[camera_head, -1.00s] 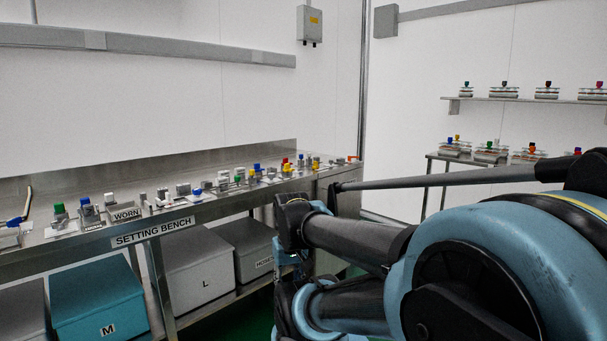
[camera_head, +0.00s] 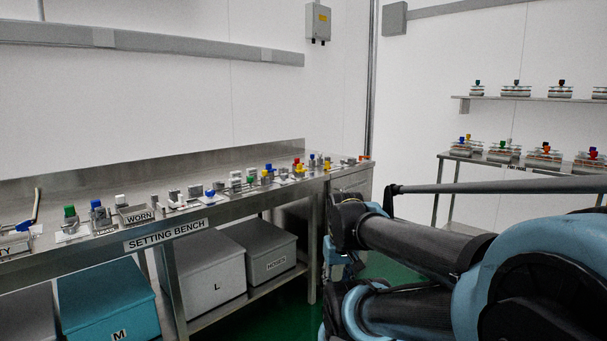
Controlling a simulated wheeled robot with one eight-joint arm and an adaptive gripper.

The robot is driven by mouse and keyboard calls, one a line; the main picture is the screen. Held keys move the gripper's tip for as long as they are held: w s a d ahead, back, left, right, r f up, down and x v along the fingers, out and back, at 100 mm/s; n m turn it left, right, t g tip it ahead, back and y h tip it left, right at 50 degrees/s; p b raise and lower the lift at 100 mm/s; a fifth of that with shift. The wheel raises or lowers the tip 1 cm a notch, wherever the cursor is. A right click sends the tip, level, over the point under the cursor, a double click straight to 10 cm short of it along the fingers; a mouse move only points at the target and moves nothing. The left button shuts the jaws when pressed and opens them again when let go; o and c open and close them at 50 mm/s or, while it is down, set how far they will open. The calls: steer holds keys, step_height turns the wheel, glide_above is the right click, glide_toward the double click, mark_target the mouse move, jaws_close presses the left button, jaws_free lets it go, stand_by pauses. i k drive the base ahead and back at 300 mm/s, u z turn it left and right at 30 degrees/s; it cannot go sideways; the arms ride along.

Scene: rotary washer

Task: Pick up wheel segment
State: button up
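No piece in the head view can be told for certain as the wheel segment. Small metal pieces with coloured tops stand along the steel setting bench (camera_head: 228,212), among them a green-topped piece (camera_head: 70,215) and a blue-topped piece (camera_head: 98,212). Round, layered pieces with coloured knobs stand on the right: one (camera_head: 544,157) is on the lower table and another (camera_head: 516,91) on the wall shelf. My blue and black arm fills the lower right, away from the bench pieces. My gripper's fingers do not show.
A WORN-labelled holder (camera_head: 136,217) sits on the bench. Under the bench stand a teal box M (camera_head: 105,295), a grey box L (camera_head: 205,275) and another grey box (camera_head: 262,250). The right table (camera_head: 447,158) stands beyond my arm. Green floor shows between the bench and my arm.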

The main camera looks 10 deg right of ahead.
mark_target(300, 169)
steer(key=i, duration=1)
steer(key=u, duration=0.05)
